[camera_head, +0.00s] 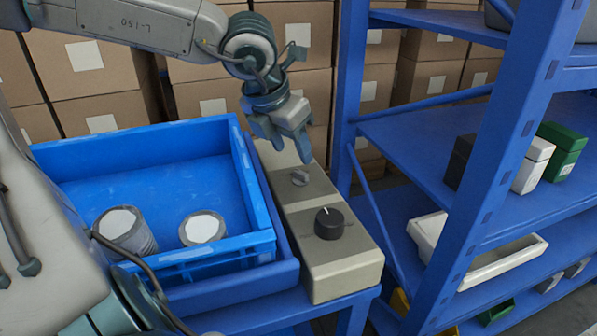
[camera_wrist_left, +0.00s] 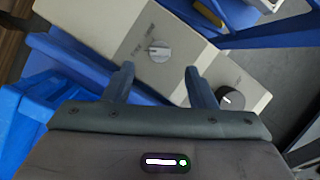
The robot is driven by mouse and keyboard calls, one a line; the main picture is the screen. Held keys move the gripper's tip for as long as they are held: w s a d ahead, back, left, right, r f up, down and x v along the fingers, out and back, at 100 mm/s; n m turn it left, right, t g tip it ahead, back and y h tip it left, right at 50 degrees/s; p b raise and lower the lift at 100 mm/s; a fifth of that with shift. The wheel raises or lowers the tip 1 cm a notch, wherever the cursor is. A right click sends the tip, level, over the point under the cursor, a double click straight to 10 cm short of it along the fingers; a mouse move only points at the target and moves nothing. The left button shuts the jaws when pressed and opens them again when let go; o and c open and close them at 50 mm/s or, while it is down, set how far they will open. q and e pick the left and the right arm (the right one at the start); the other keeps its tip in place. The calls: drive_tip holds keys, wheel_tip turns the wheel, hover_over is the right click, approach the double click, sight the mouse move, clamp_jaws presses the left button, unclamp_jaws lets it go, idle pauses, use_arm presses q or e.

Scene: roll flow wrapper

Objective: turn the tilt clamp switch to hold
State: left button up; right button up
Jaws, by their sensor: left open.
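A long beige control box (camera_head: 341,268) carries a small grey rotary switch (camera_head: 300,177) on a darker grey panel and a larger black knob (camera_head: 329,223) with a white mark. The grey switch appears to be the tilt clamp switch; the small labels beside it are too blurred to read. My left gripper (camera_head: 288,140) is open and empty, above and behind the grey switch, pointing down. In the left wrist view the grey switch (camera_wrist_left: 159,51) lies beyond the gap between the open fingers, untouched. The black knob (camera_wrist_left: 231,98) is beside the right finger there. My right gripper is not in view.
A blue crate (camera_head: 262,225) with two round rolls (camera_head: 203,229) stands left of the box. A blue shelf rack (camera_head: 490,150) with several small boxes rises close on the right. Stacked cartons (camera_head: 297,50) fill the back.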

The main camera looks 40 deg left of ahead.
sight(301, 172)
use_arm(q)
drive_tip(key=b+x, duration=0.1)
drive_tip(key=x, duration=0.5)
drive_tip(key=shift+f, duration=0.25)
drive_tip(key=c, duration=1)
